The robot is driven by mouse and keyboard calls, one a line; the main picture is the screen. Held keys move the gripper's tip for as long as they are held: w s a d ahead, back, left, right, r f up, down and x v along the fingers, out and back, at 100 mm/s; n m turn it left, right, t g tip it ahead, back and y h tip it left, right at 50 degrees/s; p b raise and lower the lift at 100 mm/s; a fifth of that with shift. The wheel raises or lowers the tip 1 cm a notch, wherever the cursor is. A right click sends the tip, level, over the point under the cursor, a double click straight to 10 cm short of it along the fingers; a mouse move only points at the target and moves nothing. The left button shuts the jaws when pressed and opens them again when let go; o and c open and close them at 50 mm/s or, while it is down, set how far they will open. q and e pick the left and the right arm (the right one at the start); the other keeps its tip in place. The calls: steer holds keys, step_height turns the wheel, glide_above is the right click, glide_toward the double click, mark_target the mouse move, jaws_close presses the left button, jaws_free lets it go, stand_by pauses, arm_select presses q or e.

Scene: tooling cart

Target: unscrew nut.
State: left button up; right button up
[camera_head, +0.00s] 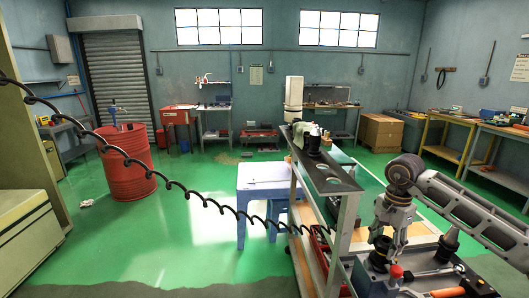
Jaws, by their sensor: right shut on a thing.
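My right gripper (387,246) reaches down from my grey arm at the right, over the lower tray of the tooling cart. Its fingers are shut on a dark round piece (379,254), which looks like the nut or the part that carries it. My left gripper is not in view.
A red-capped item (396,272), a wrench (436,271) and an orange-handled tool (447,292) lie close to the gripper. The cart's upper shelf (335,185) stands to its left. A black coiled cable (205,199) crosses the view. Green floor is free at left.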

steer(key=c, duration=0.4)
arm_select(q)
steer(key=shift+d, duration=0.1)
arm_select(e)
steer(key=shift+c, duration=0.2)
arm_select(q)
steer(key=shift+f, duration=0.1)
arm_select(e)
steer(key=shift+n, duration=0.4)
arm_select(q)
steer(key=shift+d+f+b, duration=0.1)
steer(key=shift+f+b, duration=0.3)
steer(key=shift+b, duration=0.05)
arm_select(e)
steer(key=shift+n, duration=2.6)
steer(key=shift+n, duration=0.6)
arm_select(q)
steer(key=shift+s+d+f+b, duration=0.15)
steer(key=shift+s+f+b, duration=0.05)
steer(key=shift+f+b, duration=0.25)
arm_select(e)
steer(key=shift+n, duration=2.4)
